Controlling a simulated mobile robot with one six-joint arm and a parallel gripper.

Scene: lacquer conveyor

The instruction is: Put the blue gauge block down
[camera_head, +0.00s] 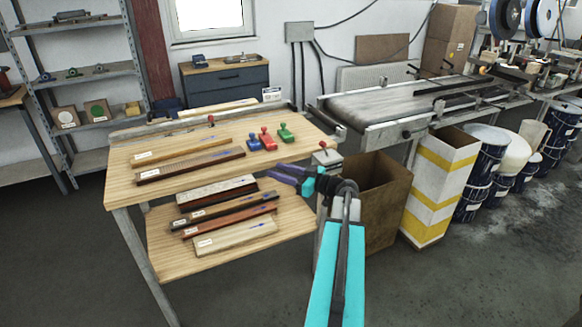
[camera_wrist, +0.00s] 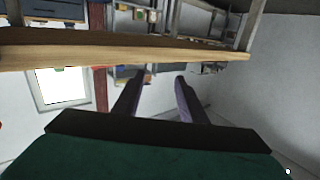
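A small blue block with a knob (camera_head: 254,144), which I take for the blue gauge block, stands on the wooden worktable (camera_head: 170,181), left of a red one (camera_head: 267,139) and a green one (camera_head: 286,133). My gripper (camera_head: 278,175) has purple fingers and is in front of the tabletop's near right edge, apart from the blue block. In the wrist view my gripper (camera_wrist: 158,78) shows two spread fingers with nothing held between them. That view looks upside down, with the table edge across its upper part. The blue block is not identifiable there.
Long bars lie on the tabletop and on the lower shelf (camera_head: 285,222). A cardboard box (camera_head: 384,205) and a yellow-striped box (camera_head: 437,190) stand right of my arm. A conveyor (camera_head: 395,102) runs behind them. Dark drums (camera_head: 480,175) stand further right. The floor at front left is clear.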

